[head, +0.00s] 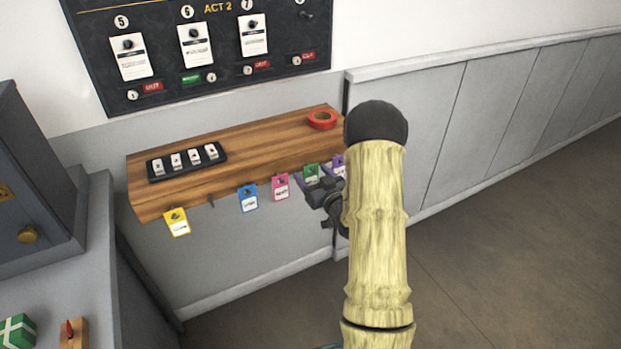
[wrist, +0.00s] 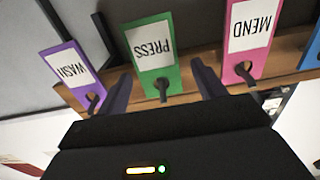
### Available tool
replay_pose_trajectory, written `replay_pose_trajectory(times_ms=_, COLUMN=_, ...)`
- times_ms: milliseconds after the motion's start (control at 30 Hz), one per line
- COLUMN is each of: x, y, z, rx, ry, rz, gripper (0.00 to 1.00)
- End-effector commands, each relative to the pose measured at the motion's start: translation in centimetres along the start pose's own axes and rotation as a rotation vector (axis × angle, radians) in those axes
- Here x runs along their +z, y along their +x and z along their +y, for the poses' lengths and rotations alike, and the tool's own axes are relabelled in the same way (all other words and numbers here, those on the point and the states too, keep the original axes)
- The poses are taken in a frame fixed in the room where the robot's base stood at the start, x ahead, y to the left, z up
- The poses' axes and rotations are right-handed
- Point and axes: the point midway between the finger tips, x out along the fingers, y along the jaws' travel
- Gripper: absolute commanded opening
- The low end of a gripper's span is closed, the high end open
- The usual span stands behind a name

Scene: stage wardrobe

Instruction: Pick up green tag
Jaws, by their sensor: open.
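The green tag (head: 311,172) hangs from a hook on the front edge of the wooden shelf (head: 262,138) in the head view. In the wrist view the green tag (wrist: 154,58) reads "PRESS" upside down, and its hook shows near its lower part. My gripper (head: 318,188) is in front of the shelf edge beside the tag. In the wrist view my gripper (wrist: 160,72) is open, with one finger on each side of the green tag. Neither finger visibly grips it. My arm and gripper hide some of the tags' surroundings in the head view.
A purple tag (wrist: 68,75) and a pink tag (wrist: 248,42) hang close on either side. A blue tag (head: 248,198) and yellow tag (head: 177,222) hang further left. Red tape (head: 322,118) and a black switch strip (head: 158,176) lie on the shelf. Open floor is at right.

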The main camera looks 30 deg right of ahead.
Motion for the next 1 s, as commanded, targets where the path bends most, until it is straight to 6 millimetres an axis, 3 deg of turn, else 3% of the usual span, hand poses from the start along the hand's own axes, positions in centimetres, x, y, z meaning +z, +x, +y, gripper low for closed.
replay_pose_trajectory(times_ms=267, x=0.0, y=0.0, z=0.0, rx=0.000, ry=0.000, rz=0.000, gripper=0.67)
replay_pose_trajectory(times_ms=500, x=0.0, y=0.0, z=0.0, rx=0.000, ry=0.000, rz=0.000, gripper=0.22)
replay_pose_trajectory(times_ms=567, x=0.0, y=0.0, z=0.0, rx=0.000, ry=0.000, rz=0.000, gripper=0.18)
replay_pose_trajectory(times_ms=933, x=-0.7, y=-0.1, z=0.0, rx=0.001, ry=0.000, rz=0.000, gripper=0.18)
replay_pose_trajectory(times_ms=1000, x=-0.5, y=-1.1, z=0.1, rx=0.003, ry=0.001, rz=-0.002, gripper=0.18)
